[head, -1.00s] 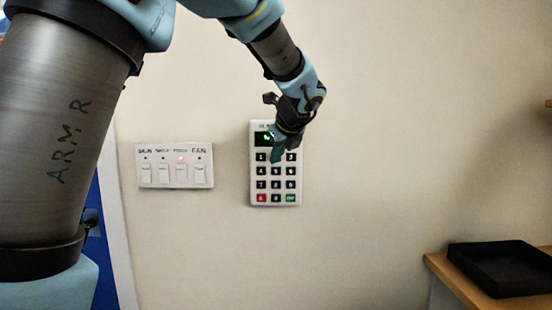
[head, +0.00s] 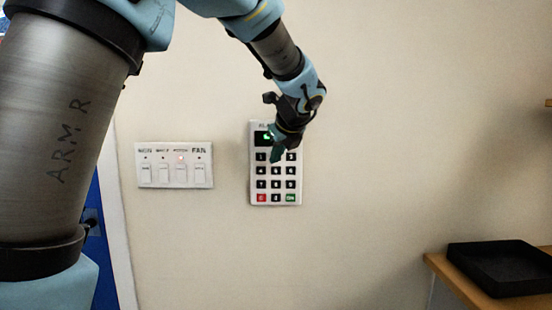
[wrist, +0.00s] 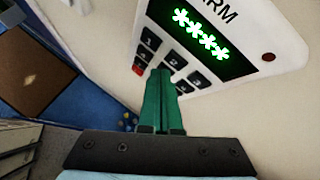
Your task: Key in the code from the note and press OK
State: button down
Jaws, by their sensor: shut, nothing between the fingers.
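The white alarm keypad (head: 255,184) is on the wall, with black number keys, a red key (head: 261,198) at bottom left and a green key (head: 290,198) at bottom right. In the wrist view its display (wrist: 205,38) shows a row of several green asterisks. My gripper (head: 276,158) is shut and empty, its green fingers over the upper key rows. In the wrist view the fingertips (wrist: 160,72) cover some of the keys; whether they touch one I cannot tell. No note is recognisable in these views.
A white switch panel (head: 174,184) with several switches and one red light is on the wall left of the keypad. A black tray (head: 500,268) sits on a wooden surface (head: 446,272) at lower right. The wall right of the keypad is bare.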

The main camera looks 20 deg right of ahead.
jog(key=shift+w, duration=0.1)
dwell(0.5)
jog(key=shift+w+d+p, duration=0.2)
jog(key=shift+w+p, duration=0.1)
jog(key=shift+p, duration=0.2)
jog(key=shift+w+d+p, duration=0.1)
jog(key=shift+w+p, duration=0.25)
dwell(0.4)
jog(key=shift+s, duration=0.15)
jog(key=shift+s+a+b, duration=0.3)
jog(key=shift+s+b, duration=0.05)
jog(key=shift+s, duration=0.25)
jog(key=shift+s+a+b, duration=0.3)
jog(key=shift+s+a, duration=0.05)
jog(key=shift+s, duration=0.4)
jog(key=shift+s+a+b, duration=0.3)
jog(key=shift+s+a, duration=0.05)
jog(key=shift+s, duration=0.4)
jog(key=shift+s+a+b, duration=0.3)
jog(key=shift+s+a, duration=0.05)
jog(key=shift+s, duration=0.4)
dwell(1.1)
